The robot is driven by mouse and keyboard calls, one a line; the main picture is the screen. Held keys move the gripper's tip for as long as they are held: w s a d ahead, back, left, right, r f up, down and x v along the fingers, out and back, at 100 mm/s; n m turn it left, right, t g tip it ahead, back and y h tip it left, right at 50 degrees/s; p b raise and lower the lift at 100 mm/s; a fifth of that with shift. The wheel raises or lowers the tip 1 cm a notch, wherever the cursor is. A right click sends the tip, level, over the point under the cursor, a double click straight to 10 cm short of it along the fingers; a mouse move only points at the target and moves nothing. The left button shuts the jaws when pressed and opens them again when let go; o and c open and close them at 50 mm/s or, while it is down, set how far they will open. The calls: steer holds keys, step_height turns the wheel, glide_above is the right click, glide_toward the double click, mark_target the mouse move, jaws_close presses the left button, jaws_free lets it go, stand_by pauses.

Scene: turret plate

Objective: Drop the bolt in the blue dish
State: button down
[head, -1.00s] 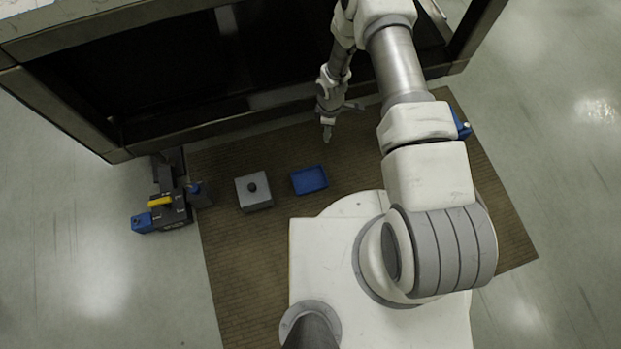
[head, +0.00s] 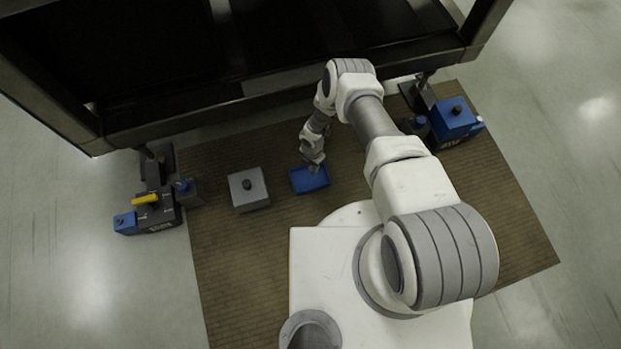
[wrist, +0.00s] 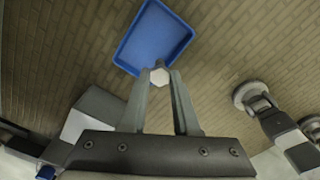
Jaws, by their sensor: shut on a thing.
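The blue dish (head: 309,180) is a shallow rectangular tray on the brown mat; it also shows in the wrist view (wrist: 150,32). My gripper (head: 313,168) is over the dish's near-arm edge in the head view. In the wrist view my gripper (wrist: 159,82) is shut on the bolt, whose pale hexagonal head (wrist: 160,77) shows between the fingertips. There the bolt overlaps the dish's lower corner. Its height above the dish is hard to tell. The bolt's shank is hidden.
A grey box with a black knob (head: 248,189) stands left of the dish. Dark-and-blue units stand at the left (head: 152,212) and right (head: 453,118). A dark framed structure (head: 240,100) runs along the back. Bare mat (head: 250,270) lies in front of the grey box.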

mark_target(312, 168)
steer(key=shift+f+b, duration=0.95)
steer(key=shift+f, duration=0.85)
steer(key=c, duration=0.6)
jaws_free()
steer(key=shift+r, duration=0.1)
step_height(312, 168, up, 17)
steer(key=p, duration=0.7)
steer(key=shift+r, duration=0.15)
